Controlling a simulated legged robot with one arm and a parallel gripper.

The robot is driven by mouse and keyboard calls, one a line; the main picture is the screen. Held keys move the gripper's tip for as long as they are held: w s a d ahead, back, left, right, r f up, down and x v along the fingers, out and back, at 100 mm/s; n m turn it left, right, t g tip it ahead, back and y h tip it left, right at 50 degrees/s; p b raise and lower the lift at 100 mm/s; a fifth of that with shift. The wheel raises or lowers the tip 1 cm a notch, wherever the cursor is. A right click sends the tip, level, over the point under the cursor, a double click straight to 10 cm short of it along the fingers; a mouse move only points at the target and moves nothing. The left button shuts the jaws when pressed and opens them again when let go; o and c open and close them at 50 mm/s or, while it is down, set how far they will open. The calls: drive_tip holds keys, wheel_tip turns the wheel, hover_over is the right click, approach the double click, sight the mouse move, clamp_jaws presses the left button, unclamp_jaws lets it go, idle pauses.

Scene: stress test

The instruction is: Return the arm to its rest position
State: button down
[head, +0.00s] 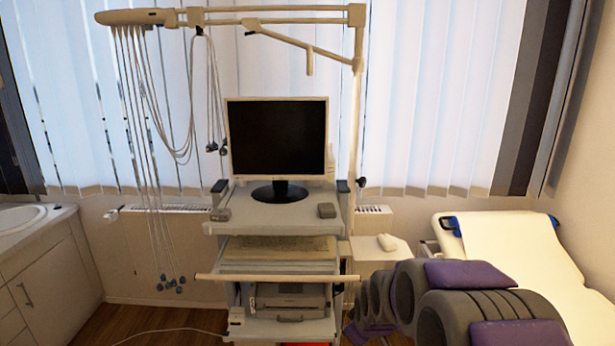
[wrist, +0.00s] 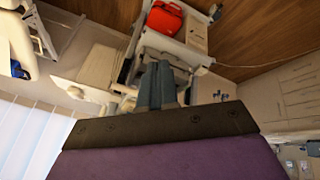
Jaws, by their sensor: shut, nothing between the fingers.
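My arm (head: 480,305), with grey rounded links and purple panels, shows at the lower right of the head view, in front of the cart's right side and the bed. My gripper (wrist: 160,68) shows in the middle of the wrist view. Its two grey fingers are together, with nothing between them. I cannot make out the gripper's fingers in the head view. The wrist view is strongly tilted, with window blinds at the lower left and wooden floor at the top.
A cart (head: 262,228) carries a monitor (head: 277,135); a boom (head: 270,12) hangs cables at left. A cream bed (head: 510,245) stands at right, and a sink cabinet (head: 50,270) at left. A red bag (wrist: 163,20) sits low on the cart. Some floor (head: 175,318) is clear.

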drive_tip(key=s+r+m+g, duration=0.2)
drive_tip(key=s, duration=1.1)
drive_tip(key=s+d+r+m+g, duration=0.1)
drive_tip(key=s+r+m+g, duration=0.1)
drive_tip(key=s, duration=1)
drive_tip(key=s+r+m+g, duration=0.3)
drive_tip(key=s, duration=1)
drive_tip(key=shift+s+d, duration=0.2)
drive_tip(key=shift+s, duration=0.1)
